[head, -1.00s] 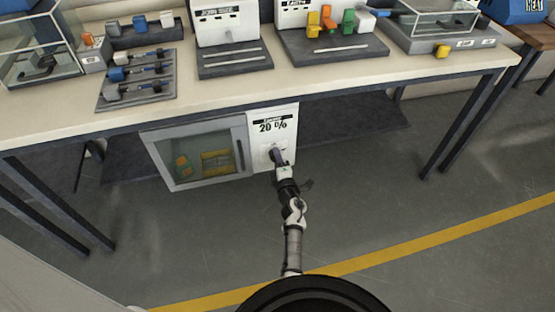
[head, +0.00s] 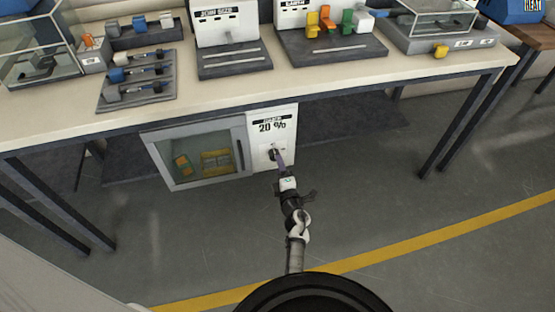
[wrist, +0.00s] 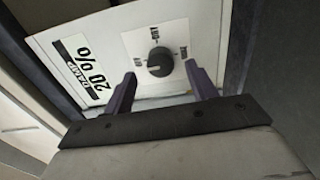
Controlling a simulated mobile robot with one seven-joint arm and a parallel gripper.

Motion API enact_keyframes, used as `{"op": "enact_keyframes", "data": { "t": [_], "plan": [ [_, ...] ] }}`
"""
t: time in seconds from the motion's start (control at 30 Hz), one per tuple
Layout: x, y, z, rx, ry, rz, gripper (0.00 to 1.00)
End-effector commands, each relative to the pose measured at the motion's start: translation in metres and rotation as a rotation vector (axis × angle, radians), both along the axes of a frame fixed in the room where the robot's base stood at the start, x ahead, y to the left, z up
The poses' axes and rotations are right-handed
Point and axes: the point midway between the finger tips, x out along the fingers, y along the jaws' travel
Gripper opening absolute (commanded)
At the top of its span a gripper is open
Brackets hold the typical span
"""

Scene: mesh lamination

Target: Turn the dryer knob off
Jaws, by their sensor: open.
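The dryer (head: 200,155) is a white cabinet under the bench with a glass door and a white control panel at its right side. The panel's display reads 20 %. The black round dryer knob (wrist: 160,62) sits on a white dial plate in the wrist view, with printed labels around it that are too blurred to read fully. My gripper (wrist: 160,88) is open, with its two purple fingers on either side of and in front of the knob, apart from it. In the head view my gripper (head: 279,158) reaches the panel and partly covers the knob.
The workbench (head: 330,82) overhangs the dryer, with dark legs at both ends. Tools, trays and boxes stand on it. Yellow and orange items show behind the dryer's glass door. The grey floor in front is clear, crossed by a yellow line (head: 430,241).

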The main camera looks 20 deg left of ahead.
Motion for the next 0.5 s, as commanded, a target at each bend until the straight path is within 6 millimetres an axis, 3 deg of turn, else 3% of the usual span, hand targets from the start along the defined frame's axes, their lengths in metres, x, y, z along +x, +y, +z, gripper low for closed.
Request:
{"op": "enact_keyframes", "data": {
  "t": [0.2,0.5],
  "plan": [
    [-0.043,-0.029,0.0,0.0,0.004,-0.001,0.57],
    [-0.075,-0.051,0.0,0.0,0.001,-0.001,0.57]
  ]
}}
